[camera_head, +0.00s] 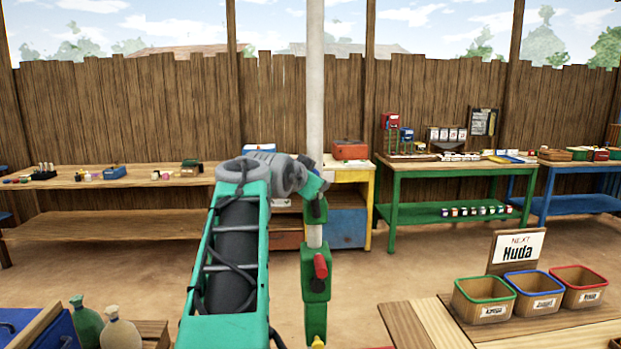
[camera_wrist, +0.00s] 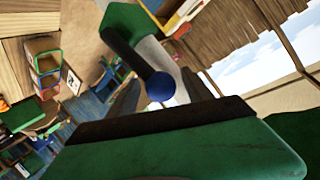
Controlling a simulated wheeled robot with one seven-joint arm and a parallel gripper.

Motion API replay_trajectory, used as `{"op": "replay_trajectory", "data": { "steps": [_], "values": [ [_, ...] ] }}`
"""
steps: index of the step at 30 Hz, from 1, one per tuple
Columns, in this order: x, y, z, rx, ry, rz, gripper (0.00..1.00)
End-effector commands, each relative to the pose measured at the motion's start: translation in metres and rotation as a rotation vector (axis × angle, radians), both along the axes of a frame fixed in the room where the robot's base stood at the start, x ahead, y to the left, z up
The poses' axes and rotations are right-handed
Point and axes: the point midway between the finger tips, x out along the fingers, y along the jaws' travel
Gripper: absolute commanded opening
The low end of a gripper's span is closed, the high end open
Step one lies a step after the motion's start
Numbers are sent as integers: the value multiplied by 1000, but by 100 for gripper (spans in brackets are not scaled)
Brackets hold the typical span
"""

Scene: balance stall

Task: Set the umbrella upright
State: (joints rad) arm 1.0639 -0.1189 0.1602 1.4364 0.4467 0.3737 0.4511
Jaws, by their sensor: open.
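A thick white pole (camera_head: 315,90), which I take to be the umbrella's, stands vertical in the middle of the head view. Its top runs out of the picture, no canopy shows there, and its foot is hidden behind my arm. In the wrist view a pale pole (camera_wrist: 180,85) lies beyond the two dark fingers of my gripper (camera_wrist: 160,80). The fingers are apart, one on each side of it; I cannot tell whether they touch it. A dark rod with a blue ball end (camera_wrist: 160,87) partly covers the gap.
A wooden counter with three bins (camera_head: 533,293) and a name sign (camera_head: 517,249) is at lower right. Two sacks (camera_head: 122,333) stand at lower left. A green table (camera_head: 440,172) and a long wooden bench (camera_head: 110,181) line the fence. Bare floor lies between.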

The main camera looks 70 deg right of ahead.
Motion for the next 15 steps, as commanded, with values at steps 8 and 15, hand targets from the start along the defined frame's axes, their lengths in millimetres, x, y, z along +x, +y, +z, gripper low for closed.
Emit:
{"op": "replay_trajectory", "data": {
  "steps": [8, 15],
  "values": [
    [0, 24, 7, -4, -1, 3, 59],
    [-3, 67, 20, -2, -2, 3, 59]
  ]
}}
